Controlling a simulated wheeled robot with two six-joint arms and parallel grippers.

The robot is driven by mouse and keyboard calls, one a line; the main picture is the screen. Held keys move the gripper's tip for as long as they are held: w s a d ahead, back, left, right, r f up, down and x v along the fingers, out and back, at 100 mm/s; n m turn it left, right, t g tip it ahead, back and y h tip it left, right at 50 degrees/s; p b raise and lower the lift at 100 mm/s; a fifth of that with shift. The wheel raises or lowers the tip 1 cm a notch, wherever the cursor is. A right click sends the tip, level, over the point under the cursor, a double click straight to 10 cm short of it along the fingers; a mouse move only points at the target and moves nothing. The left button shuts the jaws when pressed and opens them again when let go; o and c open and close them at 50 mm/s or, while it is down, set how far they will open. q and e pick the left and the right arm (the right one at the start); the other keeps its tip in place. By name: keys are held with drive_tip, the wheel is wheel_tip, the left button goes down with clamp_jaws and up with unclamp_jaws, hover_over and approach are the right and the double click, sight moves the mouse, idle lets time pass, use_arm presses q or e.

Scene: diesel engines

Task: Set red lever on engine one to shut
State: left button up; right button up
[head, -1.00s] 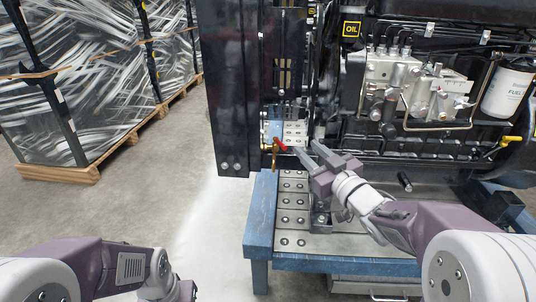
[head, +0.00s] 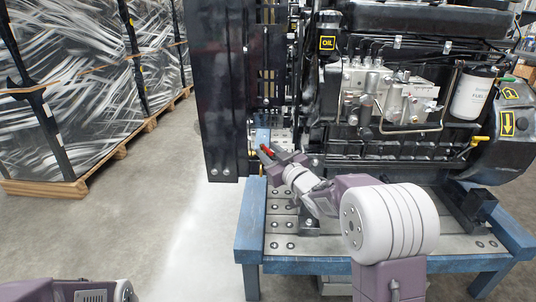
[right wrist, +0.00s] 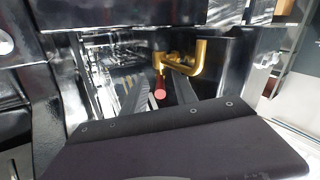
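The red lever (head: 267,151) is at the lower left of the engine (head: 400,105), beside the black radiator frame, above the blue stand. In the right wrist view its red end (right wrist: 160,92) points toward the camera, and the brass valve (right wrist: 182,64) shows behind it. My right gripper (head: 272,156) is at the lever. Its two dark fingers (right wrist: 161,97) are apart, one on each side of the red end, with visible gaps. Whether a finger touches the lever cannot be told. The left gripper is out of view; only part of my left arm shows at the lower left.
The blue stand (head: 250,220) with a studded metal top carries the engine. The black radiator frame (head: 222,110) rises close to the left of the lever. Wrapped pallets (head: 90,90) stand at the far left. The floor between them and the stand is clear.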

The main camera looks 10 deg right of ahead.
drive_tip(key=shift+w, duration=0.1)
clamp_jaws()
drive_tip(key=m+h+b, duration=0.1)
drive_tip(key=b, duration=0.1)
drive_tip(key=a+h+b, duration=0.1)
drive_tip(key=b, duration=0.1)
drive_tip(key=shift+f+m+t+h, duration=0.25)
drive_tip(key=shift+m+t+h, duration=0.05)
drive_tip(key=shift+m+h, duration=0.1)
drive_tip(key=shift+a+r+m+h, duration=0.1)
drive_tip(key=shift+a+m+h, duration=0.05)
drive_tip(key=shift+m+h, duration=0.2)
drive_tip(key=shift+a+r+m+h, duration=0.15)
drive_tip(key=shift+m+h, duration=0.1)
drive_tip(key=shift+h, duration=0.3)
drive_tip(key=h+p, duration=0.1)
drive_tip(key=m+h+p, duration=0.2)
drive_tip(key=p, duration=0.1)
drive_tip(key=shift+a+r, duration=0.25)
drive_tip(key=shift+f+m+h+p, duration=0.2)
drive_tip(key=shift+m+h+p, duration=0.4)
drive_tip(key=shift+h+p, duration=0.35)
drive_tip(key=shift+g, duration=0.4)
unclamp_jaws()
